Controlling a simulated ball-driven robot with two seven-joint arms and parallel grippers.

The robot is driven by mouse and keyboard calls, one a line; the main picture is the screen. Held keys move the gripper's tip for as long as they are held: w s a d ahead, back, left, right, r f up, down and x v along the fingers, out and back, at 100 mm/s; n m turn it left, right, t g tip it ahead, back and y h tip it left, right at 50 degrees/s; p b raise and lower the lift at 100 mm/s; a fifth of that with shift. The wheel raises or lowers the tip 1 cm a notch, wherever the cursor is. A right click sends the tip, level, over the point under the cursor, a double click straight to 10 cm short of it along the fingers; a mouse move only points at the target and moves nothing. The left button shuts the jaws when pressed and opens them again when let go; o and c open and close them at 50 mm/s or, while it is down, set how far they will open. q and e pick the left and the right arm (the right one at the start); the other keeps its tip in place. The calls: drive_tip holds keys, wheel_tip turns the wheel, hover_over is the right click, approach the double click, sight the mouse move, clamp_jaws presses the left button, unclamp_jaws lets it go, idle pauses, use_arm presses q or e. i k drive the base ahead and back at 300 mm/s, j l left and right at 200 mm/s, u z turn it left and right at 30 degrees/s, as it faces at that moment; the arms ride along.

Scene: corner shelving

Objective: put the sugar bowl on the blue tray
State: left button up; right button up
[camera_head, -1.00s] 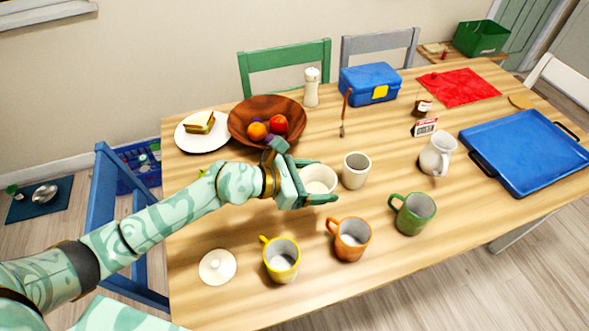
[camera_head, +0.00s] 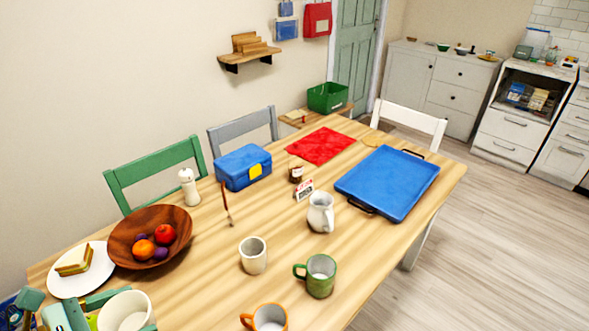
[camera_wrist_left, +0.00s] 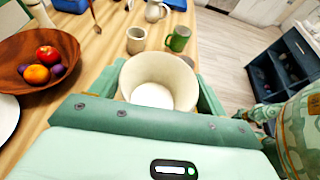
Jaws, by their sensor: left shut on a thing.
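The sugar bowl is a cream-white round bowl (camera_head: 125,308), open at the top, at the bottom left of the head view. It is large and empty-looking in the left wrist view (camera_wrist_left: 158,78). My left gripper (camera_head: 132,312) is shut on it, with a green finger on each side. I cannot tell whether its base touches the table. The blue tray (camera_head: 388,183), with dark handles, lies bare at the table's far right end. My right arm shows partly at the right edge of the left wrist view; its jaw state is unclear.
Between bowl and tray stand a cream cup (camera_head: 253,255), a green mug (camera_head: 317,276), an orange mug (camera_head: 268,318) and a white jug (camera_head: 321,212). A wooden fruit bowl (camera_head: 122,250), a pepper mill (camera_head: 189,187) and a blue lunchbox (camera_head: 238,170) line the far side.

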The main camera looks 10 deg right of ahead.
sight(380, 175)
drive_tip(key=i+l, duration=0.2)
drive_tip(key=l, duration=0.2)
drive_tip(key=i+l+u, duration=0.1)
drive_tip(key=l, duration=0.3)
drive_tip(key=i+l, duration=0.25)
drive_tip(key=l, duration=0.15)
drive_tip(key=i+l+u, duration=0.1)
drive_tip(key=l, duration=0.35)
drive_tip(key=i+l, duration=0.25)
drive_tip(key=l, duration=0.15)
drive_tip(key=i+l+u, duration=0.1)
drive_tip(key=l, duration=0.35)
drive_tip(key=i+l, duration=0.2)
drive_tip(key=l, duration=0.25)
drive_tip(key=i+l+u, duration=0.1)
drive_tip(key=l, duration=0.3)
drive_tip(key=i, duration=0.05)
